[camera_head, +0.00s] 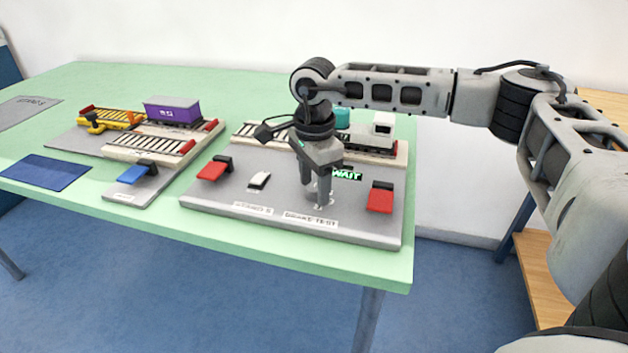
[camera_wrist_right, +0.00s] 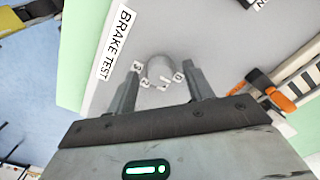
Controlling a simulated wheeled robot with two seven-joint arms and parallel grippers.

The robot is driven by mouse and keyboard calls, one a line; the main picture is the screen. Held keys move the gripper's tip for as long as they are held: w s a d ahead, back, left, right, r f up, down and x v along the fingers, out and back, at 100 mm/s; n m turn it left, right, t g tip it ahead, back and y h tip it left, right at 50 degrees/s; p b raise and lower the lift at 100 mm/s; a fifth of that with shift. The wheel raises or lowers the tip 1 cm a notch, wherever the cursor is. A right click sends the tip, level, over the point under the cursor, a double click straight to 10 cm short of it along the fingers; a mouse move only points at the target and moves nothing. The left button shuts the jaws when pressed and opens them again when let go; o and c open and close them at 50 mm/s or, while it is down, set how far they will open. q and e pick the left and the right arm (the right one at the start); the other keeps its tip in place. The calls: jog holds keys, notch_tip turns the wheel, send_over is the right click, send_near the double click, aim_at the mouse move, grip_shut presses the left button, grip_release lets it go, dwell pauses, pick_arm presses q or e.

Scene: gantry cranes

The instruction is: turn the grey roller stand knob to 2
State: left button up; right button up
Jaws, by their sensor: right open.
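The grey knob (camera_wrist_right: 160,68) sits on the grey roller stand board (camera_wrist_right: 98,22), with small number labels along one side of it. In the right wrist view it lies between the two fingers of my open right gripper (camera_wrist_right: 161,78). I cannot tell whether the fingers touch it or which number it points to. In the head view my right gripper (camera_head: 318,203) points down over the front part of the board and hides most of the knob. A BRAKE TEST label (camera_head: 310,219) lies just in front. My left gripper is out of view.
A red pedal (camera_head: 380,198) stands right of my gripper; another red pedal (camera_head: 212,169) and a white switch (camera_head: 259,181) stand left. A display (camera_head: 346,174) behind reads WAIT. Track with a white vehicle (camera_head: 383,128) runs behind. A second board holds a purple container (camera_head: 173,110).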

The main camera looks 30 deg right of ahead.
jog(key=shift+c, duration=0.3)
jog(key=c, duration=0.9)
